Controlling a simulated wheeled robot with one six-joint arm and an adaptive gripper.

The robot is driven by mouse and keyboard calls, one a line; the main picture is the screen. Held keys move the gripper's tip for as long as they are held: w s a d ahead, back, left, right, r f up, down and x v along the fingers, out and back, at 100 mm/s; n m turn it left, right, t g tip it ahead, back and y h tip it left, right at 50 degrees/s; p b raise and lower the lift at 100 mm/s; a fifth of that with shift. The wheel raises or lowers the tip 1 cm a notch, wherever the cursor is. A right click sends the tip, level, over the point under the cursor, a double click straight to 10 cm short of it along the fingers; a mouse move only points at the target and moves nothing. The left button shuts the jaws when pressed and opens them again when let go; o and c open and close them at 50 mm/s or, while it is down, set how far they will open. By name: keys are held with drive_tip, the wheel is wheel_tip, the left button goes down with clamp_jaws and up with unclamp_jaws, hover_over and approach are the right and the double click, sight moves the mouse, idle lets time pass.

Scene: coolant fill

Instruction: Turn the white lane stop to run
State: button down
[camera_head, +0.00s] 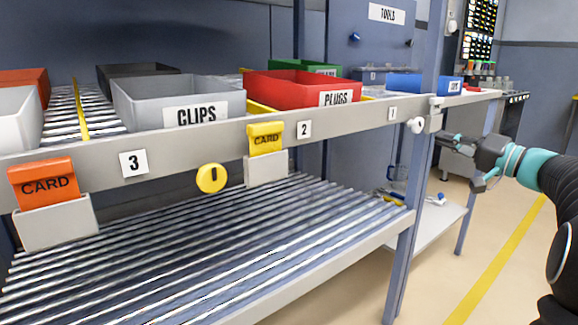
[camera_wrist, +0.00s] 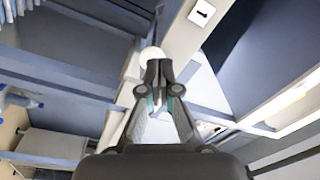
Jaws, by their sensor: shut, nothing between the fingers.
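The white lane stop (camera_head: 416,125) is a small round knob at the right end of the grey shelf rail, beside the blue post. In the wrist view the white knob (camera_wrist: 151,54) shows just beyond my fingertips, partly hidden by them. My gripper (camera_head: 440,138) reaches in from the right, its fingers pointing left toward the knob. It is shut and empty; its closed fingertips (camera_wrist: 157,68) show in the wrist view. In the head view a small gap seems to lie between fingertips and knob. I cannot tell how the knob is turned.
A yellow round stop (camera_head: 211,178) sits on the rail (camera_head: 350,125) between labels 3 and 2. Orange (camera_head: 45,184) and yellow (camera_head: 265,139) cards hang in holders. Grey and red bins stand above. The blue post (camera_head: 412,200) is close to my gripper. Floor at right is open.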

sight(419, 131)
drive_tip(key=shift+p+x, duration=0.85)
drive_tip(key=shift+x, duration=2.7)
drive_tip(key=shift+w+f+b, duration=0.1)
drive_tip(key=shift+f+b, duration=0.5)
drive_tip(key=shift+b, duration=0.9)
drive_tip(key=shift+w+d+f, duration=0.35)
drive_tip(key=shift+d+f, duration=0.1)
drive_tip(key=shift+f, duration=0.25)
drive_tip(key=v, duration=0.6)
drive_tip(key=shift+a+f, duration=0.15)
drive_tip(key=shift+f, duration=0.1)
